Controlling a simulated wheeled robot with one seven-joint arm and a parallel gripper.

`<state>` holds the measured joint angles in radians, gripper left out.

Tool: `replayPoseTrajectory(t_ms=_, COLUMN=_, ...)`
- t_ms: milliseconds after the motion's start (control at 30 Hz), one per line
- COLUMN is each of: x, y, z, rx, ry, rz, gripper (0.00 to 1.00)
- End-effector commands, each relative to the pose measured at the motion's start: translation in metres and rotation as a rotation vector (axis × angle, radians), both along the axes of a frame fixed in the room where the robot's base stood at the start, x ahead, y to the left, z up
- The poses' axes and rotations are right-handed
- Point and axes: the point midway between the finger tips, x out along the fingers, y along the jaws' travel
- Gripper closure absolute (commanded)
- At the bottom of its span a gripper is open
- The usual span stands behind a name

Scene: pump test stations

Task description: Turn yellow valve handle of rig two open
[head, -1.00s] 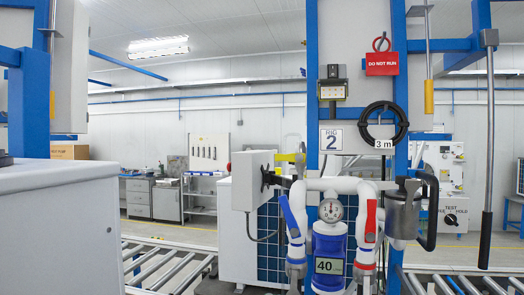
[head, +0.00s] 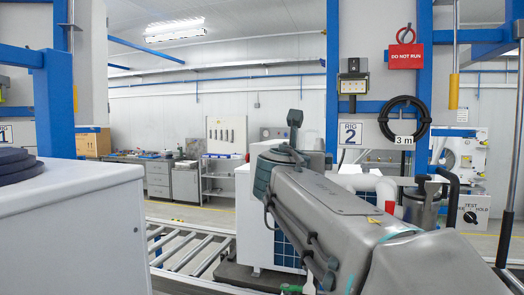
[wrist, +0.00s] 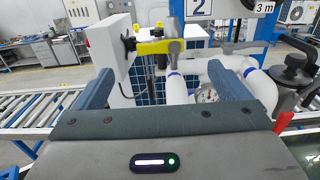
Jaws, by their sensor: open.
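The yellow valve handle (wrist: 154,47) shows in the wrist view, lying roughly level across a grey valve body on the white pipework, below the rig 2 sign (wrist: 199,8). In the head view my arm hides it; there the rig 2 sign (head: 350,133) hangs on the blue post. My gripper (wrist: 163,72) is open, with one dark finger at left and one at right. The handle appears ahead of and between the fingers in the wrist view, with nothing gripped. I cannot tell the exact distance to it.
A red handle (wrist: 283,121) and a round gauge (wrist: 207,95) sit on the same pipework. A black hose coil (head: 404,120) and a red tag (head: 406,56) hang above. Roller conveyor (head: 190,250) runs at left.

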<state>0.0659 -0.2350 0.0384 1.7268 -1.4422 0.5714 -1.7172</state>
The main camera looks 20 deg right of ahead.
Motion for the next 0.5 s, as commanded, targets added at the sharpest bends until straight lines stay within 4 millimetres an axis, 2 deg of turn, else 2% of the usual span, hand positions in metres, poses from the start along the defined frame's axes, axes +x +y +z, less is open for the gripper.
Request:
replayPoseTrajectory(t_ms=300, x=0.054, y=-0.037, z=0.001, rx=0.002, ry=0.002, rz=-0.002, gripper=0.05)
replayPoseTrajectory(t_ms=500, x=0.079, y=-0.053, z=0.000, rx=0.003, ry=0.002, rz=-0.001, gripper=0.05)
